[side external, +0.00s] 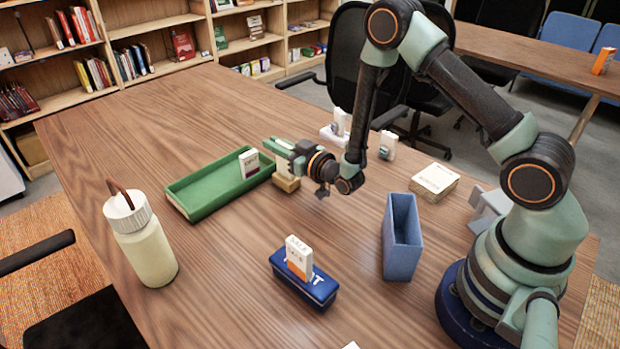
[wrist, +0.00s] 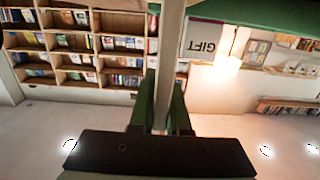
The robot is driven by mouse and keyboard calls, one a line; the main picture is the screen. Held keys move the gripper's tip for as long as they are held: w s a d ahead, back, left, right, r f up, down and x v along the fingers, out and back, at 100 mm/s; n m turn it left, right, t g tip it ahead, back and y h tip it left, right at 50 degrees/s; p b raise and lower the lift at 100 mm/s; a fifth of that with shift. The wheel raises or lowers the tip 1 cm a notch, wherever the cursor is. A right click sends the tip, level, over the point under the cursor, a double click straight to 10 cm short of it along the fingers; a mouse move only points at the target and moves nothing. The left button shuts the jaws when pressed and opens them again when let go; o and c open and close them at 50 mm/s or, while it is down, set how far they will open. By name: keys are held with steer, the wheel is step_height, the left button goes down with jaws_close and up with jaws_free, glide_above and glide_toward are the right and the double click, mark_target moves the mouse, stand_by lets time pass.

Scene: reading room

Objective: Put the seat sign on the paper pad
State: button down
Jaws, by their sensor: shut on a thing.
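My gripper (side external: 284,153) is shut on the seat sign (side external: 287,184), just right of the green tray's end in the side view. The sign shows a pale wooden base below the fingers, and its upper part is mostly hidden by them. I cannot tell whether the base touches the table. In the wrist view a narrow beige upright strip, seemingly the sign (wrist: 170,60) edge-on, stands between my green fingers (wrist: 162,112). The paper pad (side external: 435,181), a low cream stack, lies on the table right of my gripper, with nothing on it.
The green tray (side external: 205,199) holds a small white box (side external: 249,163). A cream bottle (side external: 142,245) stands at left. A navy tin (side external: 303,286) in front bears an orange-and-white box (side external: 299,258). An open blue bin (side external: 402,238) stands before the pad. Small white items (side external: 388,145) stand behind my gripper.

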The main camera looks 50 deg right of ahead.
steer(key=shift+f, duration=0.1)
steer(key=c, duration=0.9)
jaws_free()
